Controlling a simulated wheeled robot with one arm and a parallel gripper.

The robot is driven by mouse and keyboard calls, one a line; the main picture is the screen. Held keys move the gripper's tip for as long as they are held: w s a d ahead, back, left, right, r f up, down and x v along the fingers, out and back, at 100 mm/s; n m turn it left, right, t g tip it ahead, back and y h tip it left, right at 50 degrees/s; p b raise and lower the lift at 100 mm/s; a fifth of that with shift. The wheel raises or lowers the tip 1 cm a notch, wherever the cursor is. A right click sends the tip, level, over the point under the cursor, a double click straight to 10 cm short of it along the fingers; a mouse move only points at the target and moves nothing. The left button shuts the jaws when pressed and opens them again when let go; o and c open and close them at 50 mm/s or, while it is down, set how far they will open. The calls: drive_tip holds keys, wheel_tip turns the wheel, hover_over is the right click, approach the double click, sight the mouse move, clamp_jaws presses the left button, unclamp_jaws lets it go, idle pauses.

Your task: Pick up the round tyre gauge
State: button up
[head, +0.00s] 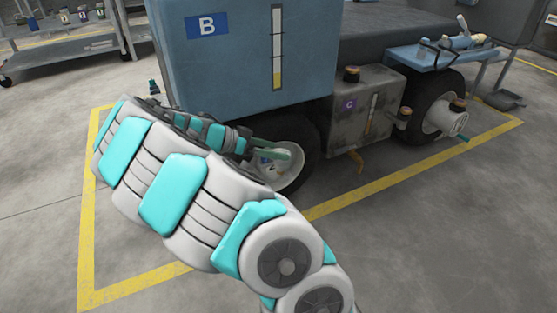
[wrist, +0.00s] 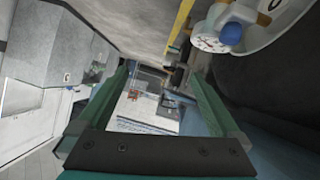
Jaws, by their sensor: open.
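A round white dial with red marks, which looks like the tyre gauge (wrist: 208,42), shows at the upper right of the wrist view. A blue part (wrist: 231,34) sits beside it, against the pale wheel hub (wrist: 285,12). In the head view, a small white and blue shape lies at the front wheel (head: 292,178), partly hidden, and I cannot tell its details. My gripper (wrist: 158,74) is open, its two green fingers apart with nothing held between them. The dial is outside the fingers, beyond the right one. In the head view, a green finger (head: 273,154) reaches in front of the wheel.
The blue vehicle body (head: 240,65) marked B stands above the wheel. A grey tank (head: 362,105) marked C is to the right, with a rear wheel (head: 435,110) beyond. Yellow floor lines (head: 88,200) frame the vehicle. A shelf (head: 75,55) stands back left. The floor at front right is clear.

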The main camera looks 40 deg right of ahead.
sight(260, 164)
drive_tip(key=shift+m+t+h, duration=0.5)
drive_tip(key=shift+m+h, duration=0.2)
drive_tip(key=w+f, duration=0.2)
drive_tip(key=w, duration=0.1)
drive_tip(key=w+f, duration=0.2)
drive_tip(key=f, duration=0.1)
drive_tip(key=shift+w+a+f, duration=0.1)
drive_tip(key=shift+w+a, duration=0.1)
drive_tip(key=shift+w, duration=0.2)
drive_tip(key=shift+d+f, duration=0.1)
drive_tip(key=shift+f, duration=0.1)
drive_tip(key=x, duration=0.7)
drive_tip(key=shift+w+d+f, duration=0.2)
drive_tip(key=shift+f, duration=0.15)
clamp_jaws()
